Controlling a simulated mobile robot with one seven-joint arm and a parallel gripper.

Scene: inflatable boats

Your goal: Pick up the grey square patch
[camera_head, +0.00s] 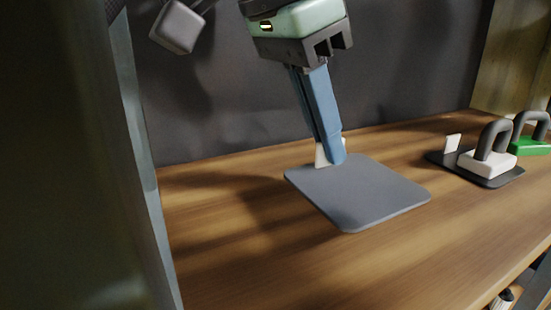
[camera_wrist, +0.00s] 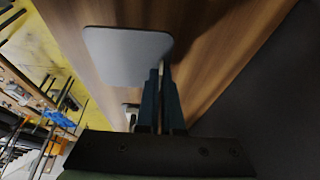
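The grey square patch (camera_head: 365,195) lies on the wooden table top and looks flat. It also shows in the wrist view (camera_wrist: 122,55). A white upright tab (camera_head: 321,156) stands at its back left edge, partly hidden by my blue fingers. My gripper (camera_head: 335,160) points down at that edge, its fingertips at the tab. In the wrist view my gripper's fingers (camera_wrist: 160,80) are close together with a thin pale strip between them. The far finger's tip is hidden in the head view, so I cannot tell whether the fingers press on the tab.
A dark patch (camera_head: 510,178) with its own white tab lies to the right, bearing a white block with a dark handle (camera_head: 486,162). A green block with a handle (camera_head: 530,147) stands beyond it. A dark wall (camera_head: 230,100) rises behind. The table's front left is clear.

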